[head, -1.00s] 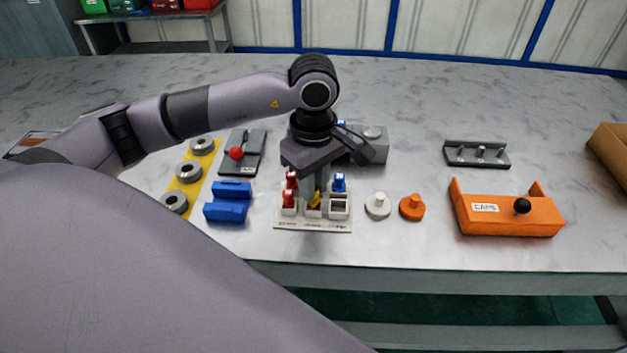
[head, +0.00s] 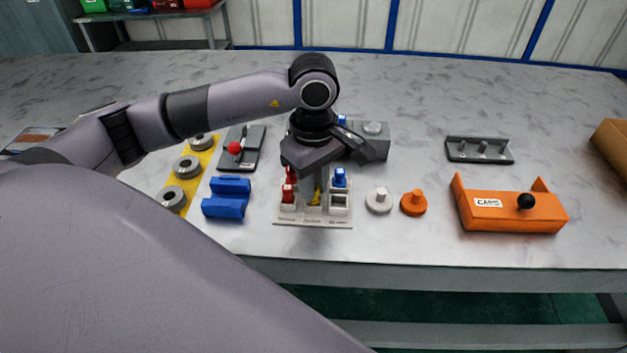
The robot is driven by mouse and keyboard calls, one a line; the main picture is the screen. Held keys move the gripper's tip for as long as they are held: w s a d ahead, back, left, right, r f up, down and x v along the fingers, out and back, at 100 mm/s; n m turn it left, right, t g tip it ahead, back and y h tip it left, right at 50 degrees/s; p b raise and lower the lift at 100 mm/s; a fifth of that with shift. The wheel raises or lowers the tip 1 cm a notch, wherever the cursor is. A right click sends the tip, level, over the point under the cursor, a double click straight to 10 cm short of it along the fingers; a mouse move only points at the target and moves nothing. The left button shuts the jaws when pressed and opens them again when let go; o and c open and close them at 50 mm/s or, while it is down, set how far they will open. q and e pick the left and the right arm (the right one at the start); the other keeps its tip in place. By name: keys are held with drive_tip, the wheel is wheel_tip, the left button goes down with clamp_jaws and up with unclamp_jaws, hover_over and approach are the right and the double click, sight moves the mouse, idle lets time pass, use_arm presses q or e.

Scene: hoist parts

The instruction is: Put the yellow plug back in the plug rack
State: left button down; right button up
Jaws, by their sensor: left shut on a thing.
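The plug rack (head: 313,221) is a pale block with square sockets near the front of the table. A red plug (head: 288,192) stands in its left part and a blue plug (head: 339,178) stands at its right. The yellow plug (head: 316,196) shows as a small yellow patch at the rack's middle column, low between the fingers. My left gripper (head: 314,192) points down over the rack's middle and is shut on the yellow plug. The fingers hide most of the plug, so I cannot tell how deep it sits. My right gripper is not in view.
Left of the rack lie a blue block (head: 227,197), a yellow strip with grey rings (head: 187,167) and a red-knobbed fixture (head: 238,150). Right of it stand a white cap (head: 379,201), an orange cap (head: 413,203), an orange CAPS box (head: 510,212) and a grey pegged rail (head: 480,150).

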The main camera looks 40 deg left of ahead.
use_arm(q)
drive_tip(key=c, duration=0.9)
unclamp_jaws()
drive_tip(key=shift+c, duration=0.2)
drive_tip(key=shift+r, duration=0.15)
drive_tip(key=shift+r+p, duration=2.05)
drive_tip(key=shift+r, duration=1.35)
drive_tip(key=shift+s, duration=0.1)
